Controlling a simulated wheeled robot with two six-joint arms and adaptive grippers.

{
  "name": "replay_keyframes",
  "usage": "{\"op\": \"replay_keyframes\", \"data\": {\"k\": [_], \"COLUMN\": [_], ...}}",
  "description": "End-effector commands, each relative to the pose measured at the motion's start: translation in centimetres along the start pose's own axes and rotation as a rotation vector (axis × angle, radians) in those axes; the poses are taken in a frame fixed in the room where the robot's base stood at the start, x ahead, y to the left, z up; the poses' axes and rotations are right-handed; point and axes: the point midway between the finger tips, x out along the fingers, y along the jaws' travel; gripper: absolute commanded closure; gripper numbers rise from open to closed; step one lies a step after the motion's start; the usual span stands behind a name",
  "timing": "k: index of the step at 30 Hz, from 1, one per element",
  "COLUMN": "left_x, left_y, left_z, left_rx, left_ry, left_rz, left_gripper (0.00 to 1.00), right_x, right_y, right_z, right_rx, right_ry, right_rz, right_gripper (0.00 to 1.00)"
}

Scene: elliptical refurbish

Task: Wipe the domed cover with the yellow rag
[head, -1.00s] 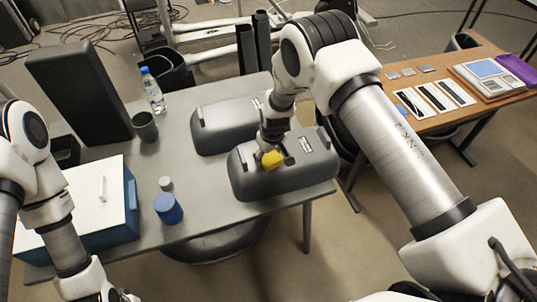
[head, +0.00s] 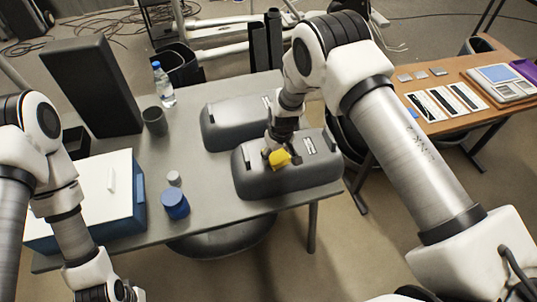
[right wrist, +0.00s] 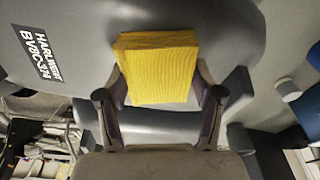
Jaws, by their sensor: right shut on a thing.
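The domed cover (head: 262,185) is a grey rounded housing with a small label, near the right front edge of the table. It fills much of the right wrist view (right wrist: 225,25), its black label at left. My right gripper (head: 280,155) is over its top and shut on the yellow rag (head: 279,158). In the right wrist view the folded, ribbed rag (right wrist: 158,68) sits between the two fingers, against or very close to the cover; exact contact is hard to tell. My left arm is at the lower left; its fingertips are out of frame.
A second grey cover (head: 225,125) stands just behind. On the grey table (head: 215,193) are a blue-and-white box (head: 90,195), a blue jar (head: 175,205), a small grey jar, a dark cup (head: 155,122), a bottle (head: 163,85) and a tall dark panel (head: 92,85). A wooden side table (head: 455,122) is right.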

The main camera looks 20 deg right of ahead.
Motion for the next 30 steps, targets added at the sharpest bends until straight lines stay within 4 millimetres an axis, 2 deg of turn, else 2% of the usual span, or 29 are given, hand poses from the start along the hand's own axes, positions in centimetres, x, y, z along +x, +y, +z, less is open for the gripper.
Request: {"op": "replay_keyframes", "data": {"k": [10, 24, 30], "left_x": [-0.2, -4.1, -4.1], "left_y": [0.0, 0.0, 0.0], "left_z": [0.0, 0.0, 0.0], "left_rx": [0.000, 0.000, 0.000], "left_ry": [0.000, 0.000, 0.000], "left_rz": [0.000, 0.000, 0.000], "left_gripper": [1.00, 1.00, 1.00], "right_x": [-0.2, -5.7, -5.9], "right_y": [0.3, 0.3, 0.3], "right_z": [0.2, -0.7, -0.7], "right_rx": [-0.001, -0.001, -0.001], "right_ry": [-0.003, -0.002, -0.002], "right_rz": [-0.001, 0.000, 0.000], "right_gripper": [0.61, 0.61, 0.61]}}
